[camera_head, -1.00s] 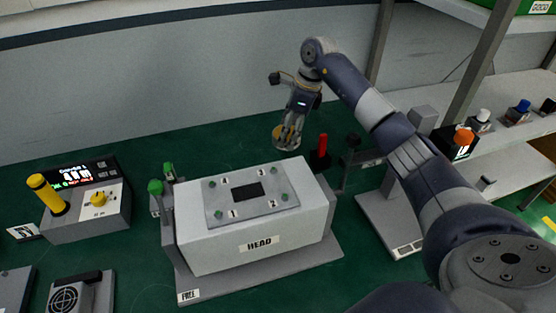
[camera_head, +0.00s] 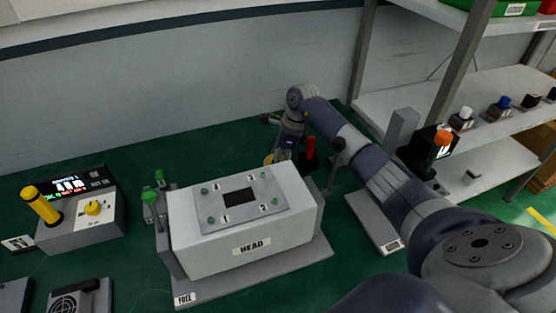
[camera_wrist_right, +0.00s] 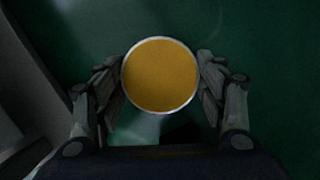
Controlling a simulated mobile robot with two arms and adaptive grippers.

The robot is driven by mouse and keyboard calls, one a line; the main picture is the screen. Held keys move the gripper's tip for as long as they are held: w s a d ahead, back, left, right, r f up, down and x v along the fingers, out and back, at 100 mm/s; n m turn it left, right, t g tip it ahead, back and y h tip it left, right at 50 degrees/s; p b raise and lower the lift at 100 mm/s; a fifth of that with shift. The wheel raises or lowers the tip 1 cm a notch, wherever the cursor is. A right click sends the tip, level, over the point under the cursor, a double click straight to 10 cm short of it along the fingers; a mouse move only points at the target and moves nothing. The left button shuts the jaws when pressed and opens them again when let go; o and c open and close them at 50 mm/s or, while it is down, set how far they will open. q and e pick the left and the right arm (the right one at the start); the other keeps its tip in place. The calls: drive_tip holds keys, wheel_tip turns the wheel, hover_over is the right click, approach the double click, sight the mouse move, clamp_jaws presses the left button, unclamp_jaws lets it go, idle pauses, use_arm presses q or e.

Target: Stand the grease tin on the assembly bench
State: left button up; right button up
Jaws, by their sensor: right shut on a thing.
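The grease tin shows in the right wrist view as a round tin (camera_wrist_right: 160,75) with a yellow-orange top and a pale rim. My right gripper (camera_wrist_right: 160,80) is shut on it, with a finger on each side. In the head view the tin (camera_head: 268,159) is a small yellow patch behind the white HEAD block, mostly hidden by my right gripper (camera_head: 275,157) and the block. The green assembly bench (camera_head: 225,148) lies under it. I cannot tell whether the tin touches the bench. My left gripper is not in view.
The HEAD block (camera_head: 245,245) on its grey base stands just in front of the tin. A control box with a yellow knob (camera_head: 92,209) stands at left. A shelf rack (camera_head: 440,130) with small bottles is at right.

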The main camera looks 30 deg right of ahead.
drive_tip(key=o, duration=1.3)
drive_tip(key=shift+r, duration=0.1)
drive_tip(key=b+v, duration=0.2)
drive_tip(key=v, duration=1)
